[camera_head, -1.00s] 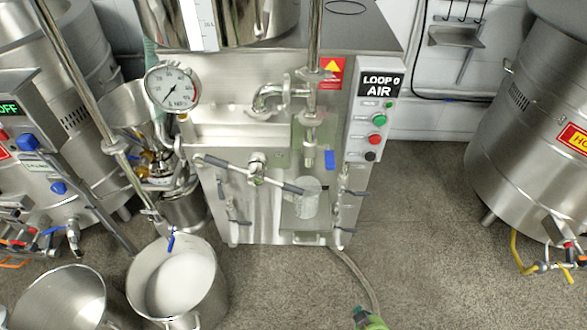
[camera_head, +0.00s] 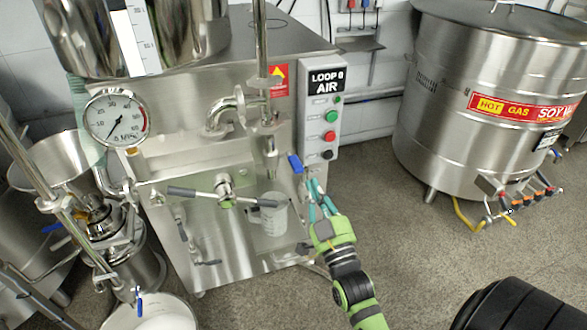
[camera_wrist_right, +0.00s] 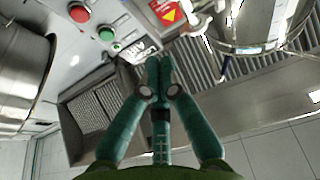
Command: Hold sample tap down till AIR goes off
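The sample tap's blue lever (camera_head: 295,163) hangs at the tap outlet (camera_head: 270,148) on the front of the steel mill. A clear beaker (camera_head: 272,214) stands below the outlet. The black display (camera_head: 326,80) reads LOOP 0 and AIR. My right gripper (camera_head: 311,184) has teal fingers just right of and below the blue lever; I cannot tell if they touch it. In the right wrist view the fingertips (camera_wrist_right: 159,66) meet with nothing seen between them. My left gripper is not in view.
Green, red and black buttons (camera_head: 330,135) sit under the display. A black-gripped handle (camera_head: 226,192) crosses the mill's front left of the beaker. A round gauge (camera_head: 117,118) is at the left. A large hot-gas vat (camera_head: 480,110) stands right, with open floor between.

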